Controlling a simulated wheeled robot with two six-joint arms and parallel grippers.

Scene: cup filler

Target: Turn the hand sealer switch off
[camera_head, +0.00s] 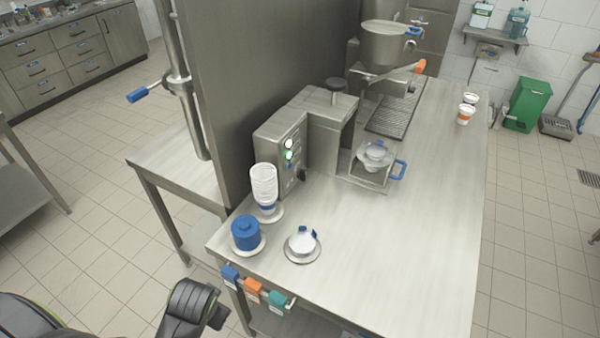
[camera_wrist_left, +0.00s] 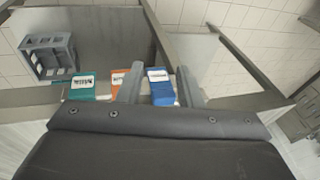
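The hand sealer (camera_head: 322,118) is a grey steel box unit on the worktop, against the tall steel panel. Its side panel carries a round white light (camera_head: 290,143) and a green lit one (camera_head: 288,155), with a small blue part below. Which of these is the switch is too small to tell. A tray with a blue handle (camera_head: 398,170) sits at its right. In the head view my dark left wrist is low at the bottom left, off the table's near edge, well below the sealer. My right gripper is out of view.
A white bottle (camera_head: 264,182), a blue container (camera_head: 246,234) and a round lidded dish (camera_head: 302,243) stand near the left corner of the worktop (camera_head: 400,260). Blue, orange (camera_head: 253,288) and teal cloths hang on the front rail.

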